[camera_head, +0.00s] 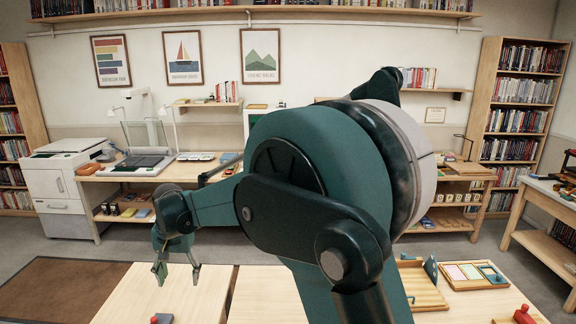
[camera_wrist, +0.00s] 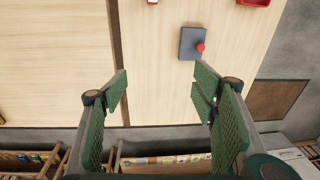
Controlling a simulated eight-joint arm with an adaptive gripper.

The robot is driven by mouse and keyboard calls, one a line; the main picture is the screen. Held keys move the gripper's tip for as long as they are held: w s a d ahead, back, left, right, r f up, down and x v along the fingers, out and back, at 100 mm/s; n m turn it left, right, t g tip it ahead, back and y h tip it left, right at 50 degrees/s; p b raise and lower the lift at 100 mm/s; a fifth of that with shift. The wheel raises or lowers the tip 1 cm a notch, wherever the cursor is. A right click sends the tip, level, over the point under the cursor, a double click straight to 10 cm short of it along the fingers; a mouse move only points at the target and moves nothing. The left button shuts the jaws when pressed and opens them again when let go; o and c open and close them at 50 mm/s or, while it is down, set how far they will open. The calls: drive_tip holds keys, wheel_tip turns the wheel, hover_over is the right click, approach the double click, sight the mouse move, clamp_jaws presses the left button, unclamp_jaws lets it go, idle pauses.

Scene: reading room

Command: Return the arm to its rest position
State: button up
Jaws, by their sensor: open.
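My gripper (camera_head: 178,274) hangs at the lower left in the head view, at the end of my green arm. Its fingers are spread and point down above the near wooden table (camera_head: 120,295). In the wrist view my gripper (camera_wrist: 160,85) shows two green-padded fingers wide apart with nothing between them. My arm fills the middle of the head view and hides part of the long bench behind it.
A dark block with a red knob (camera_wrist: 193,44) lies on the table, with a red tray (camera_wrist: 254,2) near the edge. A wooden tray (camera_head: 422,288) and a card tray (camera_head: 473,275) lie to the right. A scanner (camera_head: 148,145) and printer (camera_head: 62,185) stand behind.

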drive_tip(key=s+d+r+t+y, duration=0.1)
drive_tip(key=s+d+r, duration=0.25)
drive_tip(key=d, duration=0.45)
drive_tip(key=s+d+r+t+b, duration=0.1)
drive_tip(key=s+d+r, duration=0.25)
drive_tip(key=d, duration=0.45)
drive_tip(key=s+d+r+y, duration=0.1)
drive_tip(key=s+d+r, duration=0.25)
drive_tip(key=d, duration=0.35)
drive_tip(key=s+d+f+t+b, duration=0.2)
drive_tip(key=s+d+f+t, duration=0.1)
drive_tip(key=s+d, duration=1.5)
drive_tip(key=d+r+h+p, duration=0.1)
drive_tip(key=d+p, duration=0.1)
drive_tip(key=d, duration=0.6)
drive_tip(key=s+d+r+t+h+p, duration=0.1)
drive_tip(key=d+h, duration=0.1)
drive_tip(key=d, duration=0.6)
drive_tip(key=shift+s+d+p, duration=0.2)
drive_tip(key=shift+s+p, duration=0.05)
drive_tip(key=shift+p, duration=0.15)
